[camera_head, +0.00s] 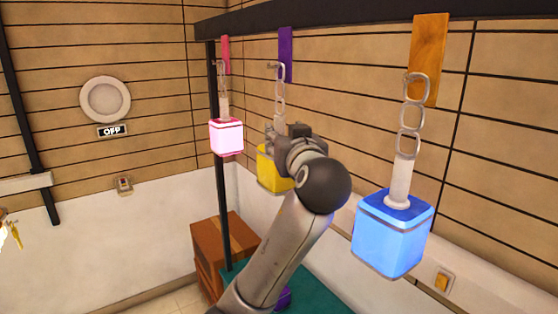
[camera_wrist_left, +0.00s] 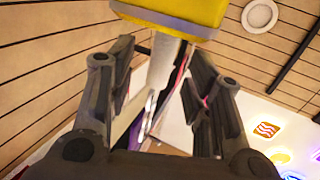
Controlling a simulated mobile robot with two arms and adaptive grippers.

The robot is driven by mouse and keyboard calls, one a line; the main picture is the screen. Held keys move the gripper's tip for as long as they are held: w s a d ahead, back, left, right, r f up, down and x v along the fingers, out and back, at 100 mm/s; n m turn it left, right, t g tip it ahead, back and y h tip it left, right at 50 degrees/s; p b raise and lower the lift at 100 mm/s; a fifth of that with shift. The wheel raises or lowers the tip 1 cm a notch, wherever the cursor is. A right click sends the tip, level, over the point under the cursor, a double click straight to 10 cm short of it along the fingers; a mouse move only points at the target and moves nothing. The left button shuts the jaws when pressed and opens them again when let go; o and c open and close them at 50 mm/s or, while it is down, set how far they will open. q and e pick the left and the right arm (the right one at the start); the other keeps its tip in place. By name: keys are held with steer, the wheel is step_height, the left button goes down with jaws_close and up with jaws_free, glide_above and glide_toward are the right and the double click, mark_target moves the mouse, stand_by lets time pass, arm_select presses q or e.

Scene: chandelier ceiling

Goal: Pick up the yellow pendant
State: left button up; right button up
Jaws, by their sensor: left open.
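The yellow pendant (camera_head: 267,172) hangs upright on a chain below a purple tag, in the middle of the head view. My left gripper (camera_head: 283,138) is at its upper part and partly hides it. In the left wrist view the yellow block (camera_wrist_left: 180,10) fills the top edge, and its pale stem (camera_wrist_left: 162,62) runs between the fingers. There my left gripper (camera_wrist_left: 160,70) is open, with a finger on each side of the stem and gaps visible. Whether a finger touches it is unclear. My right gripper is not in view.
A lit pink pendant (camera_head: 227,137) hangs to the left and a lit blue pendant (camera_head: 392,238) to the right, nearer me. A dark beam (camera_head: 330,16) runs above, with a dark post (camera_head: 220,190) behind. Brown boxes (camera_head: 212,250) and a teal surface (camera_head: 325,292) lie below.

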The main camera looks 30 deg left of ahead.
mark_target(280, 130)
arm_select(q)
steer(key=shift+w+a+r+p, duration=0.2)
steer(key=shift+r+p, duration=0.1)
steer(key=shift+p, duration=0.05)
steer(key=p+x, duration=0.3)
steer(key=shift+w+a, duration=0.1)
steer(key=shift+a, duration=0.25)
steer(key=shift+w+a+f, duration=0.15)
steer(key=shift+w+a, duration=0.15)
steer(key=shift+d, duration=0.15)
steer(key=shift+c, duration=0.7)
jaws_close()
